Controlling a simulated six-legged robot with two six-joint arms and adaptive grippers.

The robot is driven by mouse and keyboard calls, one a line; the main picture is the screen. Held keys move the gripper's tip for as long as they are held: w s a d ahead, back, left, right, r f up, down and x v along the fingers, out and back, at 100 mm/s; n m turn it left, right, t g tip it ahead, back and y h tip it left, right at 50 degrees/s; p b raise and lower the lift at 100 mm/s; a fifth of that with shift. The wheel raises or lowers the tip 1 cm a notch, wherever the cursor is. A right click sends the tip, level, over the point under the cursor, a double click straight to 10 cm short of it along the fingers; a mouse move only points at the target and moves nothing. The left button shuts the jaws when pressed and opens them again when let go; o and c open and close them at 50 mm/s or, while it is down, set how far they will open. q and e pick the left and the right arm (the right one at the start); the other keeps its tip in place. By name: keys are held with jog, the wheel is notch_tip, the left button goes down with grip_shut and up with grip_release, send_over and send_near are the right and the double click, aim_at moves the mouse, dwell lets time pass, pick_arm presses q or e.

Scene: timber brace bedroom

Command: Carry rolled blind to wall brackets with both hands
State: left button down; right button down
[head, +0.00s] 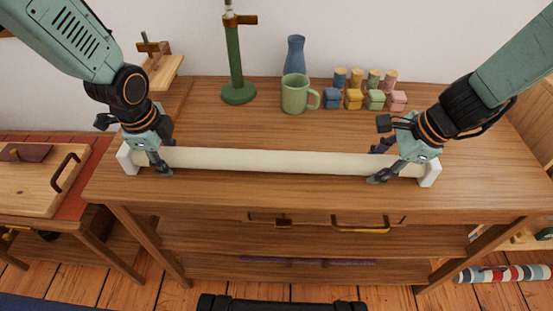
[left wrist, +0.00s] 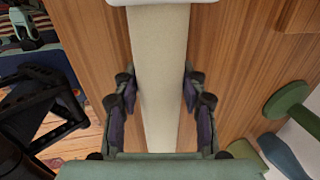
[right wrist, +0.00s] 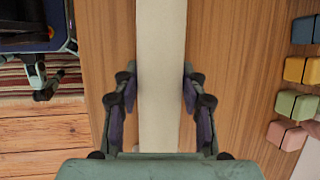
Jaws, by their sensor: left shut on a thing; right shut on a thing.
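The rolled blind (head: 270,161) is a long cream roll with white end pieces. It lies level along the wooden table in the head view, at or just above the top; a gap cannot be told. My left gripper (head: 163,158) is shut on it near its left end, and my right gripper (head: 380,165) near its right end. In the left wrist view the blind (left wrist: 158,75) runs between the two fingers, with a white end piece (left wrist: 160,2) at the top. In the right wrist view the blind (right wrist: 160,80) also lies between the fingers. I cannot clearly make out wall brackets.
A green stand (head: 235,60), a green mug (head: 296,94), a blue vase (head: 294,55) and several small coloured blocks (head: 353,98) stand behind the blind. A wooden bench with a tray (head: 35,185) is at left. A striped roll (head: 500,273) lies on the floor at right.

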pick_arm(q)
jog(key=shift+w+r, duration=0.1)
jog(key=shift+r, duration=0.05)
pick_arm(e)
jog(key=shift+w+r, duration=0.1)
dwell(0.4)
